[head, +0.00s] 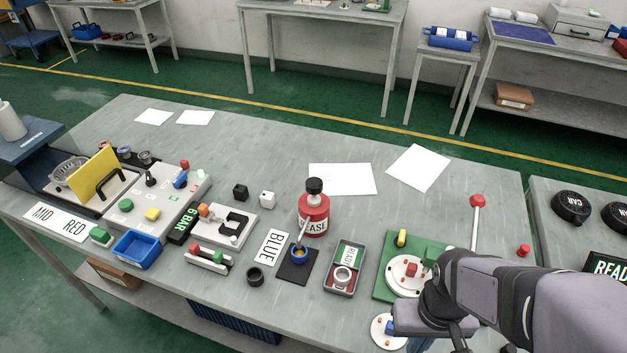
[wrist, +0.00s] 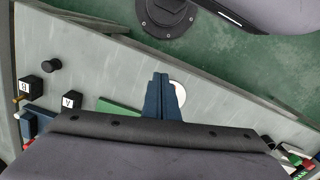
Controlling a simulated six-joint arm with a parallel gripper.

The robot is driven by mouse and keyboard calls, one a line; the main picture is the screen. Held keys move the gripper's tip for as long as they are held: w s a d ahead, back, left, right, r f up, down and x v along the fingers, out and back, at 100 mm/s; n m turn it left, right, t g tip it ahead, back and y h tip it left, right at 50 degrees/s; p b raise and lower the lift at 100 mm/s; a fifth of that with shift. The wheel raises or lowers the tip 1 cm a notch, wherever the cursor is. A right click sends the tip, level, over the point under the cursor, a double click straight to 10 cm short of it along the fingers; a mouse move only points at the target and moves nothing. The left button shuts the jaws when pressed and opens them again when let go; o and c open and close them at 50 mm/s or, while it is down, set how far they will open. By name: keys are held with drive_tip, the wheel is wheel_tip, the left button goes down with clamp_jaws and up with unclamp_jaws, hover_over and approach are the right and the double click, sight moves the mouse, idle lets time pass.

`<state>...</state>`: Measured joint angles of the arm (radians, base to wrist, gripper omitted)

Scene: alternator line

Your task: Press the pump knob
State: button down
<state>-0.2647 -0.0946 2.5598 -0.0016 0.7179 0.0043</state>
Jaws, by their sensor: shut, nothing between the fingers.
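The pump knob is the black cap (head: 314,186) on top of a red grease can (head: 314,212), which stands upright near the middle of the bench in the head view. I cannot make out the knob in the wrist view.
A grey tray (head: 330,288) with a metal ring lies right of the pad. A green fixture (head: 386,290) with a white disc and a tall red-topped lever (head: 478,201) stands near my arm. White sheets (head: 342,179) lie behind the can. A BLUE label (head: 271,247) lies at left.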

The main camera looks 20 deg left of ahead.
drive_tip(key=s+a+f+n+b, duration=0.1)
drive_tip(key=s+a+f+n, duration=0.15)
drive_tip(key=a, duration=0.45)
drive_tip(key=s+a+f+n+g, duration=0.1)
drive_tip(key=s+a+n, duration=0.1)
drive_tip(key=s+a, duration=0.3)
drive_tip(key=s+a+f+n+b, duration=0.1)
drive_tip(key=s+a+f+n, duration=0.1)
drive_tip(key=a, duration=0.6)
drive_tip(key=w+a+r+m+t+y, duration=0.1)
drive_tip(key=a+y, duration=0.2)
drive_tip(key=a, duration=0.6)
drive_tip(key=w+a+r+m+t+y, duration=0.1)
drive_tip(key=a+r+y, duration=0.15)
drive_tip(key=a, duration=0.75)
drive_tip(key=w+a+r+m+t+y, duration=0.1)
drive_tip(key=w+a+r+m+t, duration=0.15)
drive_tip(key=w+r+t, duration=0.4)
drive_tip(key=w+a+r+m+t+y, duration=0.1)
drive_tip(key=w+r+m+t, duration=0.15)
drive_tip(key=w, duration=0.65)
drive_tip(key=w+d+r+m+t+h, duration=0.2)
drive_tip(key=w+d+r+t+h, duration=0.3)
drive_tip(key=d, duration=0.7)
wheel_tip(320, 180, up, 4)
drive_tip(key=w+h, duration=0.2)
drive_tip(key=shift+w+d+t, duration=0.3)
drive_tip(key=shift+w+d, duration=0.05)
drive_tip(key=shift+w, duration=0.05)
